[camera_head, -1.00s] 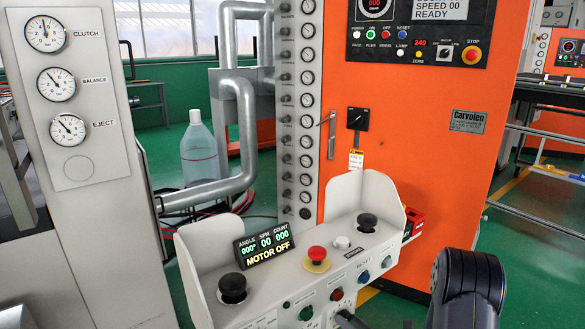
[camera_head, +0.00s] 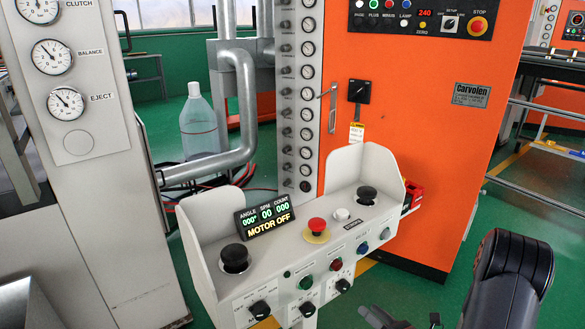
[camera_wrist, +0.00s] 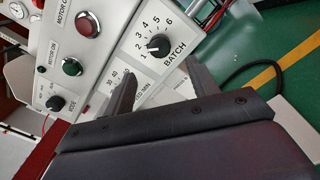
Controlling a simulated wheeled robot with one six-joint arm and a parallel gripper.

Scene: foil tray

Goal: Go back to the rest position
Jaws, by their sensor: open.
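My gripper (camera_wrist: 160,72) is open and empty, its two dark fingers apart in the wrist view. Behind the fingers are the white control panel's front face and the BATCH knob (camera_wrist: 159,45). The fingers' exact distance from the panel cannot be told. In the head view, part of my gripper (camera_head: 384,318) shows at the bottom edge, to the right of the control console (camera_head: 212,292). My dark arm comes in at the lower right of that view.
The console carries a red mushroom button (camera_head: 317,226), black palm buttons and a display (camera_head: 264,213) reading MOTOR OFF. The orange press cabinet (camera_head: 430,150) stands behind it. A clear bottle (camera_head: 198,130) stands at the back left.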

